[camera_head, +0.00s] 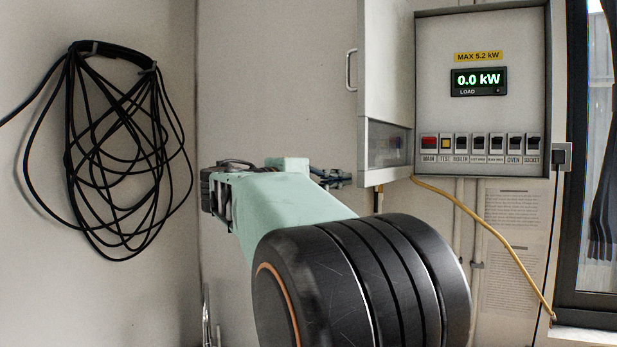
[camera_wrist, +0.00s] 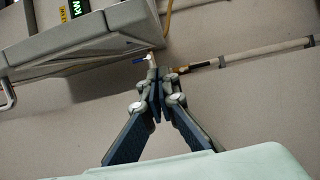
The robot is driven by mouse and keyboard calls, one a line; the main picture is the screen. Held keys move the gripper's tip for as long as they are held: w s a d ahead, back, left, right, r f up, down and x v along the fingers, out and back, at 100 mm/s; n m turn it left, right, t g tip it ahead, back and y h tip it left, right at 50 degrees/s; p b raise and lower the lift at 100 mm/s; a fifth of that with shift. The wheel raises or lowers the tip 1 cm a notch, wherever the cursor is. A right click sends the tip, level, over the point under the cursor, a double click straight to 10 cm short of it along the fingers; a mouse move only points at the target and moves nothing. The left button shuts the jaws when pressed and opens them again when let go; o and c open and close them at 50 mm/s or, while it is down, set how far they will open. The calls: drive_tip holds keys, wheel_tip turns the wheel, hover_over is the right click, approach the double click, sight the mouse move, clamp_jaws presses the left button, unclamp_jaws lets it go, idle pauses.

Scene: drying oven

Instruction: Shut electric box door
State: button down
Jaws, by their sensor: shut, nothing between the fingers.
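The electric box (camera_head: 481,115) hangs on the wall at the right of the head view, its front panel exposed. Its door (camera_head: 384,75) stands open at the box's left side, swung outward, with a small window low down and a handle (camera_head: 351,70) on its outer edge. My gripper (camera_head: 347,178) is shut and empty, just left of the door's lower part and near its bottom edge. In the wrist view the closed fingertips (camera_wrist: 155,88) are below the door (camera_wrist: 70,48), and the handle (camera_wrist: 8,96) shows at the left edge. Contact with the door cannot be made out.
A coiled black cable (camera_head: 110,150) hangs on the left wall. A yellow cable (camera_head: 495,235) runs down from the box. Switches (camera_head: 482,146) line the panel under a lit display (camera_head: 479,81). A dark-framed window (camera_head: 597,170) is at the far right. Pipes run along the wall below the box.

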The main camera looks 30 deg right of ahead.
drive_tip(key=shift+s+d, duration=0.45)
drive_tip(key=shift+s, duration=0.4)
drive_tip(key=shift+s+d, duration=0.4)
drive_tip(key=shift+s, duration=0.45)
drive_tip(key=shift+s, duration=0.1)
